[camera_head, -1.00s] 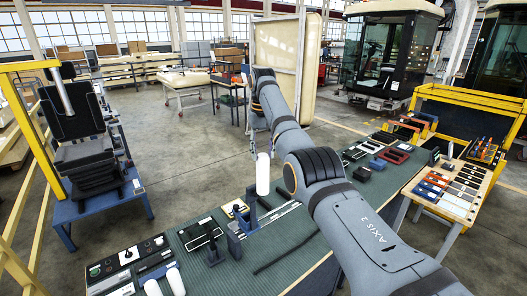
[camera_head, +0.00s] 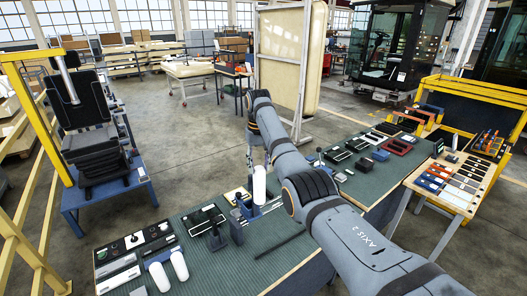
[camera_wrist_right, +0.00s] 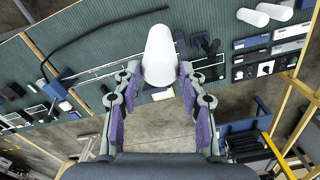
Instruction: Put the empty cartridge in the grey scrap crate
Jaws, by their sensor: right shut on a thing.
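My right gripper (camera_head: 257,166) is shut on a white cylindrical cartridge (camera_head: 259,187), which hangs roughly upright over the green bench. In the right wrist view, the fingers (camera_wrist_right: 157,80) stand on both sides of the cartridge (camera_wrist_right: 160,52). Two similar white cartridges lie at the near left end of the bench, one (camera_head: 158,276) beside the other (camera_head: 180,265); they also show in the wrist view (camera_wrist_right: 252,17). I cannot make out a grey scrap crate with certainty in either view. My left gripper is not in view.
The green bench (camera_head: 290,262) carries control panels (camera_head: 135,243), a black lever block (camera_head: 213,238) and a dark red tray (camera_head: 398,146). A seat on a blue stand (camera_head: 108,200) and yellow rails are at left. A parts table (camera_head: 450,205) is at right. Floor behind the bench is open.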

